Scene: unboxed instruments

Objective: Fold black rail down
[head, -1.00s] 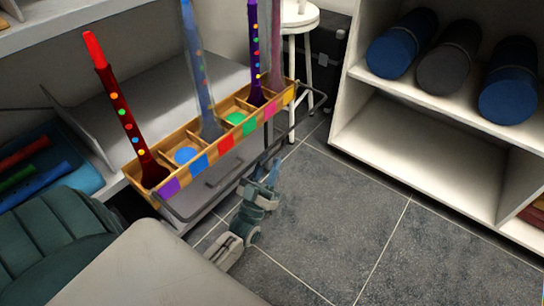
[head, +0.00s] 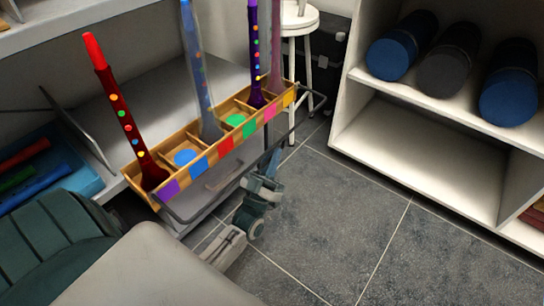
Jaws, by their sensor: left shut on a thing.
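The black rail (head: 203,209) is a thin bent bar along the front of a wooden tray (head: 133,174) with coloured labels. It runs from the tray's left end to beyond its right end, and its front bar sits a little below the tray's label side. My left gripper (head: 272,163) comes up from below in front of the tray, at the middle of the rail. Its jaws are shut on the rail; the fingertips are small and partly hidden. My right gripper is not in view.
A red recorder (head: 122,117), a pale blue one (head: 197,70) and a purple one (head: 254,55) stand in the tray. A white stool (head: 300,20) is behind its right end. A shelf with dark rolls (head: 402,46) stands right. Grey floor (head: 340,220) is clear.

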